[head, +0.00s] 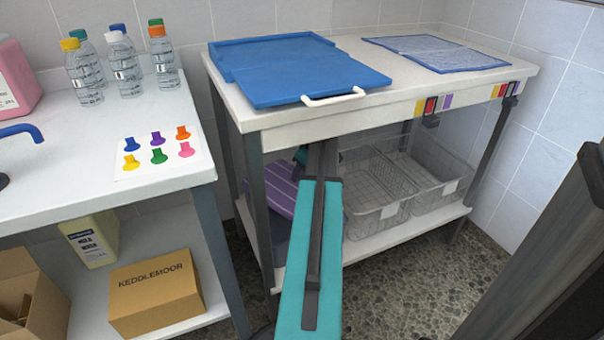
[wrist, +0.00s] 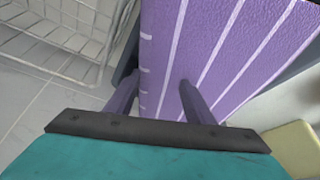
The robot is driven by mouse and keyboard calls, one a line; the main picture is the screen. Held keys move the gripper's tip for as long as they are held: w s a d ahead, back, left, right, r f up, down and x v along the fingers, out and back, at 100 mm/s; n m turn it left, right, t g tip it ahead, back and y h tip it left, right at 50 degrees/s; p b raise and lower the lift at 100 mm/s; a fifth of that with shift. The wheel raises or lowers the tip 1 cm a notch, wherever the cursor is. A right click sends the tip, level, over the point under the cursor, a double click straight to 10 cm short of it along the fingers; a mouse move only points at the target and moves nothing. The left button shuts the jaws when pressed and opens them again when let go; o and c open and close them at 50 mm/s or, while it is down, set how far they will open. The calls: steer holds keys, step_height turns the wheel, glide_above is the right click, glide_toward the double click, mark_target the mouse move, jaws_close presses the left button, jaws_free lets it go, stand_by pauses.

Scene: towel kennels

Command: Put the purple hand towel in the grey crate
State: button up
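The purple hand towel (head: 281,190), with pale stripes, lies on the left of the shelf under the white table. It fills the middle of the wrist view (wrist: 215,50). My gripper (wrist: 158,92) is close to it with its fingers apart; the left finger is beside the towel's left edge and the right finger is in front of its striped face. I cannot tell whether the towel's edge is between them. A blue-grey surface (head: 273,229), possibly a crate's wall, shows below the towel; its shape is mostly hidden.
Two wire baskets (head: 375,222) stand right of my arm on the shelf; one shows upper left in the wrist view (wrist: 70,28). A blue folded cloth or board (head: 300,70) lies on the tabletop. A cardboard box (head: 155,290) is under the left bench.

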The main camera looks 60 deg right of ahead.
steer(key=shift+r, duration=0.15)
steer(key=shift+r, duration=0.25)
steer(key=shift+p+v, duration=1.75)
steer(key=shift+v, duration=2)
